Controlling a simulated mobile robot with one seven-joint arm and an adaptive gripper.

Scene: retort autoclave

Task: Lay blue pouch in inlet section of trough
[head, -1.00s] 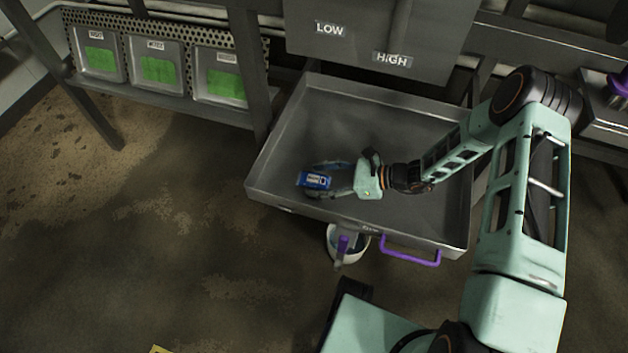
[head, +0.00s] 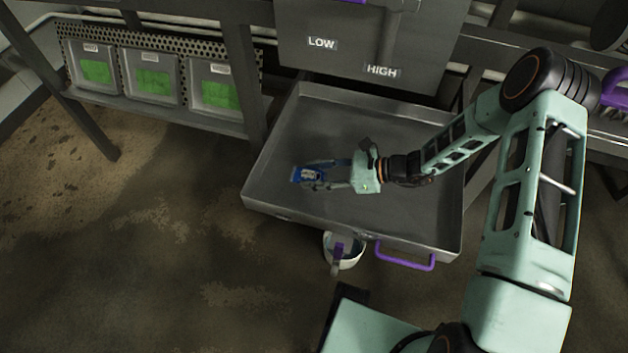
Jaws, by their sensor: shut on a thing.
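A small blue pouch (head: 306,174) with white print is held at the tips of my gripper (head: 318,175). My gripper is shut on it and points left. Both are over the left part of a wide, shallow grey metal tray (head: 412,115) with raised walls. I cannot tell how high the pouch is above the tray floor, or whether it touches it. No marked inlet section shows, and I cannot tell whether this tray is the trough.
A panel labelled LOW and HIGH (head: 350,45) stands behind the tray. A purple handle (head: 405,262) is on the tray's front. A white bucket (head: 346,255) stands below it. Bins with green contents (head: 152,80) sit on a shelf at left. The tray floor looks otherwise bare.

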